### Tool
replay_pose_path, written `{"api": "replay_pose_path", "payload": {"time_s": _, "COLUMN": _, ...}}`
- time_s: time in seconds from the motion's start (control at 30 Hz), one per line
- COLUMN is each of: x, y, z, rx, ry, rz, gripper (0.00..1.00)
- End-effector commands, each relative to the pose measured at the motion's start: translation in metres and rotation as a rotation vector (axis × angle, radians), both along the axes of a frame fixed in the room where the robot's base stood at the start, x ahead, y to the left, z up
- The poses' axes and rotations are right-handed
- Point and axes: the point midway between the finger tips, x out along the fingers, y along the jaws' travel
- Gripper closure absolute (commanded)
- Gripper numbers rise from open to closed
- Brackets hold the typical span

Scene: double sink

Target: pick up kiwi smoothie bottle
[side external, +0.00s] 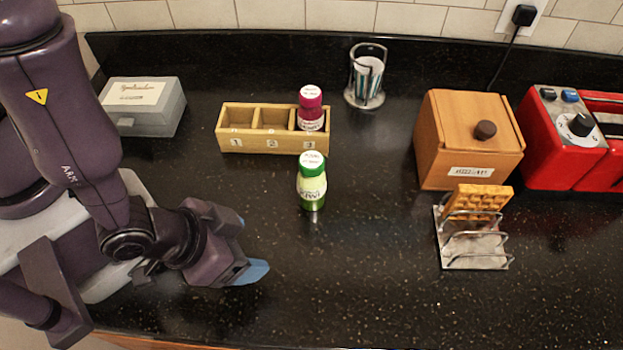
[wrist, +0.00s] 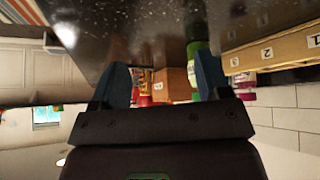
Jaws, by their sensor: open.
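The kiwi smoothie bottle (side external: 312,188), green with a pale label and a green-and-white cap, stands upright on the black counter in the side external view. It is in front of compartment 3 of a wooden holder. My gripper (side external: 250,246) is open and empty, low over the counter to the left of the bottle and nearer the front edge. In the wrist view, my gripper's blue fingers (wrist: 161,78) are spread apart. The green bottle (wrist: 194,50) shows there beyond the right finger, which partly hides it.
The wooden holder (side external: 264,143) has numbered compartments; a magenta-capped bottle (side external: 311,110) stands in the right one. A grey box (side external: 146,105), glass holder (side external: 366,78), lidded wooden box (side external: 465,140), toast rack (side external: 474,250) and red toaster (side external: 568,150) stand around. The front middle counter is clear.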

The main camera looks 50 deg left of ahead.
Motion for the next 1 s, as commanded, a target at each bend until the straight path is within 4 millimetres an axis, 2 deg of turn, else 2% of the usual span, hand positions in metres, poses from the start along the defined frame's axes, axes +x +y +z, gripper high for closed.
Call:
{"api": "replay_pose_path", "payload": {"time_s": 0.07, "x": 0.008, "y": 0.012, "z": -0.001, "rx": 0.025, "ry": -0.142, "rz": 0.047, "gripper": 0.3}}
{"api": "replay_pose_path", "payload": {"time_s": 0.2, "x": 0.033, "y": 0.026, "z": 0.026, "rx": 0.02, "ry": -0.4, "rz": 0.144, "gripper": 0.3}}
{"api": "replay_pose_path", "payload": {"time_s": 0.3, "x": 0.045, "y": 0.03, "z": 0.047, "rx": 0.006, "ry": -0.536, "rz": 0.183, "gripper": 0.3}}
{"api": "replay_pose_path", "payload": {"time_s": 0.43, "x": 0.052, "y": 0.032, "z": 0.06, "rx": -0.006, "ry": -0.623, "rz": 0.199, "gripper": 0.3}}
{"api": "replay_pose_path", "payload": {"time_s": 0.57, "x": 0.067, "y": 0.032, "z": 0.058, "rx": -0.011, "ry": -0.639, "rz": 0.202, "gripper": 0.3}}
{"api": "replay_pose_path", "payload": {"time_s": 0.8, "x": 0.109, "y": 0.032, "z": 0.042, "rx": -0.013, "ry": -0.637, "rz": 0.202, "gripper": 0.3}}
{"api": "replay_pose_path", "payload": {"time_s": 1.0, "x": 0.125, "y": 0.031, "z": 0.036, "rx": -0.013, "ry": -0.636, "rz": 0.198, "gripper": 0.3}}
